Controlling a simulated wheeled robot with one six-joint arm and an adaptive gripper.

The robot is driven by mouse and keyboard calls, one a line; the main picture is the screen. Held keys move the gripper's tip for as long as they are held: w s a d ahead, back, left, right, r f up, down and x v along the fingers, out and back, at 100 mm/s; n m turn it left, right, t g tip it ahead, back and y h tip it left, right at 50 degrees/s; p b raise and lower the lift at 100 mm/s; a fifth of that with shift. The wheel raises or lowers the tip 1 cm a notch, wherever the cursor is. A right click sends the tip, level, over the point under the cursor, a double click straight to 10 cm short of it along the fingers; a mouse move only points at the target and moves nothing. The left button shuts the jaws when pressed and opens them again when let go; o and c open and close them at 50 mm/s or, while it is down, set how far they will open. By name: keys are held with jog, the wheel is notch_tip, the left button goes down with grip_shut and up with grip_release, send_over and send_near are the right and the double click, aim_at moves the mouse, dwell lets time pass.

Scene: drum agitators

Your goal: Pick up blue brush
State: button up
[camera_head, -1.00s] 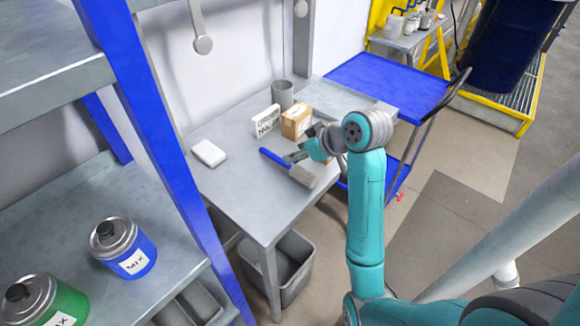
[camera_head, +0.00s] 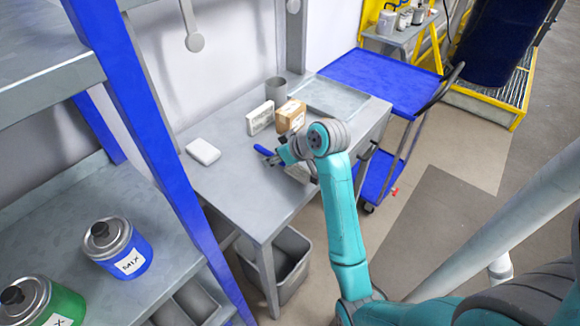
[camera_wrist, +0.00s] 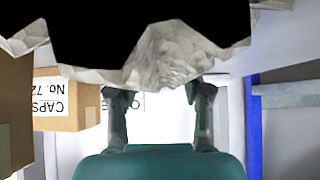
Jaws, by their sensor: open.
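The blue brush lies on the grey table (camera_head: 225,186). Its blue handle (camera_head: 264,151) shows to the left of my gripper, and a pale part of its bristle head (camera_head: 297,173) shows below it. My gripper (camera_head: 284,158) is over the middle of the brush and hides it there. In the wrist view my gripper (camera_wrist: 160,95) has its two fingers apart. A rough, pale grey mass (camera_wrist: 165,58), probably the bristles, fills the upper middle very close to the camera. I cannot tell whether the brush is between the fingers.
A cardboard box (camera_head: 291,116) and a white box (camera_head: 260,118) stand just behind my gripper, with a grey cup (camera_head: 276,88) further back. A white block (camera_head: 203,151) lies at the left. The table's front left is clear. A blue cart (camera_head: 385,75) stands behind right.

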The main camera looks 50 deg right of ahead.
grip_shut()
notch_tip(320, 180, up, 9)
jog(key=shift+f, duration=0.1)
jog(key=shift+r, duration=0.6)
